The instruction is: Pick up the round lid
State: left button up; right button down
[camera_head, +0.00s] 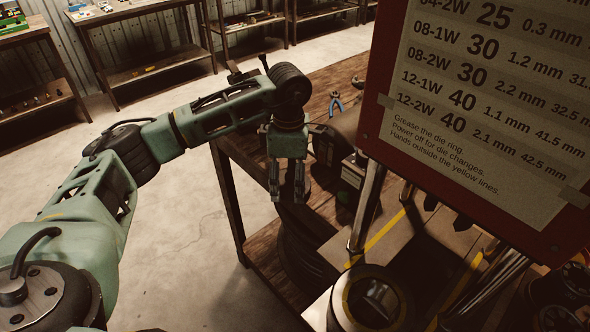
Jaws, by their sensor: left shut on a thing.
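My left gripper (287,192) hangs fingers-down from the left arm at the near left edge of the wooden workbench. Its two grey fingers are close together and shut on a dark piece just below the tips, which I take to be the round lid (306,220). The lid is dark and in shadow, so its outline is hard to make out against the bench and shelf behind it. My right gripper is not in view.
A large red-framed sign (480,110) blocks the right side. Below it stands the crimper with a round die opening (372,300) and yellow lines. Blue-handled pliers (336,103) lie on the workbench (312,84). Black coiled hose (298,258) sits underneath. The concrete floor at left is clear.

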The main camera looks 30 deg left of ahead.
pick_arm(q)
jog(key=s+d+r+b, duration=0.1)
jog(key=s+d+r, duration=0.1)
jog(key=s, duration=0.9)
jog(key=shift+r, duration=0.55)
